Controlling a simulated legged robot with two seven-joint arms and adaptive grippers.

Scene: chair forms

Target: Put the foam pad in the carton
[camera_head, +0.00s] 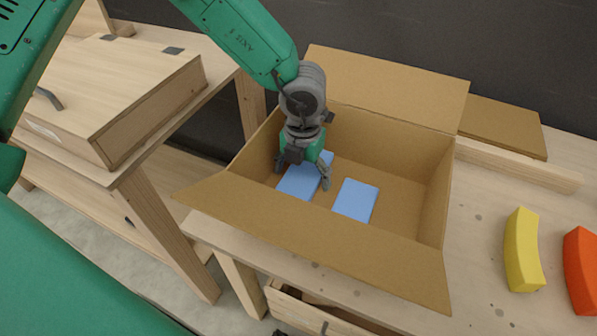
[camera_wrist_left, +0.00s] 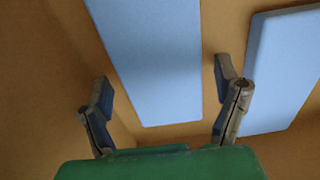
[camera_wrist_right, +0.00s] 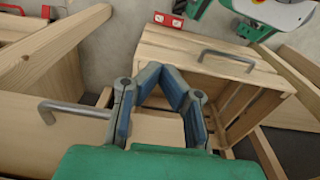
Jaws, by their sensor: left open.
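The open cardboard carton (camera_head: 405,205) stands on the workbench with its flaps folded out. Two light blue foam pads lie flat inside: a left pad (camera_head: 294,186) and a right pad (camera_head: 356,200). My left gripper (camera_head: 301,181) reaches down into the carton over the left pad and partly covers it. In the left wrist view its open fingers (camera_wrist_left: 160,72) stand apart, with the left pad (camera_wrist_left: 158,70) seen between them and the right pad (camera_wrist_left: 285,70) to the right. My right gripper (camera_wrist_right: 161,70) is outside the head view; its fingertips come together with nothing between them.
A yellow curved block (camera_head: 522,250) and an orange-red one (camera_head: 581,270) lie right of the carton on the bench. A wooden case (camera_head: 120,100) sits on another table at left. A wooden crate with a handle (camera_wrist_right: 205,55) shows in the right wrist view.

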